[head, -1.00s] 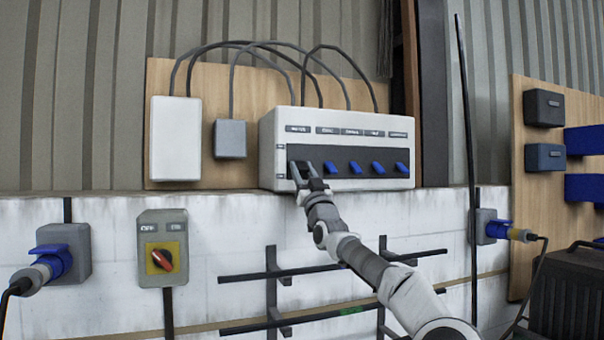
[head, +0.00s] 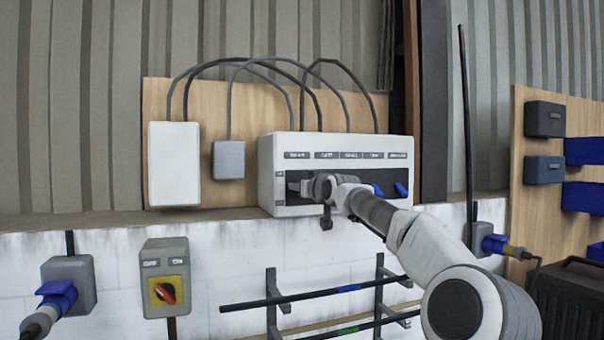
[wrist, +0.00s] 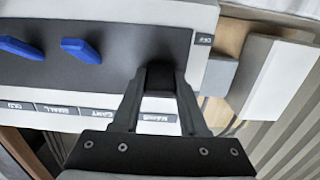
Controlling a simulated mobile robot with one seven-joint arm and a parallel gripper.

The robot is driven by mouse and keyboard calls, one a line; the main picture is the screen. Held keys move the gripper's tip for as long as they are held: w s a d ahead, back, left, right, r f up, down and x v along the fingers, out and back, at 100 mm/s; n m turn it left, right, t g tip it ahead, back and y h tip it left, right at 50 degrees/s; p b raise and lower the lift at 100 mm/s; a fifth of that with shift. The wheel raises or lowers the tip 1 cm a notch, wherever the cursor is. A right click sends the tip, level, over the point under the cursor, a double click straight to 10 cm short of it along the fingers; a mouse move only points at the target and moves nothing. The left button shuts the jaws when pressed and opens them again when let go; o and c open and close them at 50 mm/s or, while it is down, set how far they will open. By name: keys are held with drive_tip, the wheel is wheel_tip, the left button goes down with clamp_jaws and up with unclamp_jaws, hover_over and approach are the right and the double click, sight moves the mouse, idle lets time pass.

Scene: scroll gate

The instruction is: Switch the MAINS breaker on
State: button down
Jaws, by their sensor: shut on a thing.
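The white breaker box (head: 340,145) hangs on a wooden board, with a row of breakers in a dark strip. My gripper (head: 294,186) is at the leftmost breaker, under the leftmost label (head: 297,155), which is too blurred to read surely. In the wrist view my gripper (wrist: 160,80) is shut on a dark piece, taken as the MAINS breaker lever. The fingers hide most of that lever, so its position cannot be told. Blue levers of other breakers show right of my gripper (head: 401,189), and two appear in the wrist view (wrist: 82,50).
Cables arch above the box to a white box (head: 174,163) and a small grey box (head: 228,160). A rotary switch (head: 165,291) with a red knob is on the wall below left. A rack with bars (head: 320,296) stands below. A ledge runs under the breaker box.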

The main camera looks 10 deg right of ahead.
drive_tip(key=shift+r+g+p, duration=0.25)
drive_tip(key=shift+g+p, duration=0.35)
drive_tip(key=shift+p, duration=0.65)
drive_tip(key=shift+c, duration=2.2)
unclamp_jaws()
drive_tip(key=shift+w, duration=0.1)
drive_tip(key=b+v, duration=1)
drive_tip(key=v, duration=0.7)
drive_tip(key=shift+s+r, duration=0.2)
drive_tip(key=shift+s, duration=0.05)
drive_tip(key=shift+a, duration=0.1)
